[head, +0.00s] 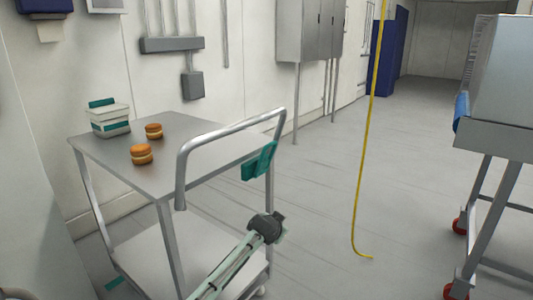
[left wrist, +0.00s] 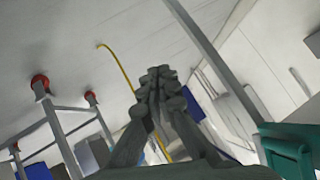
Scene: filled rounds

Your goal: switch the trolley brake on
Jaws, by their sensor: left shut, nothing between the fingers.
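The grey metal trolley (head: 185,150) stands at the left with a bent tube handle (head: 235,131) at its near right end. A teal brake part (head: 260,162) sits on that end below the handle, with a paddle-like piece tilted up to the right. It also shows at the right edge of the left wrist view (left wrist: 288,152). My left gripper (head: 275,218) is lower than the teal part and apart from it; its fingers are hard to make out there. In the left wrist view its fingers (left wrist: 158,75) are together and empty. My right gripper is out of view.
On the trolley top are a white and teal tub (head: 110,126) and two filled rounds (head: 153,131) (head: 141,154). A yellow cord (head: 366,150) hangs to the floor. A grey stand (head: 490,140) with red castors is at the right. The floor between is open.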

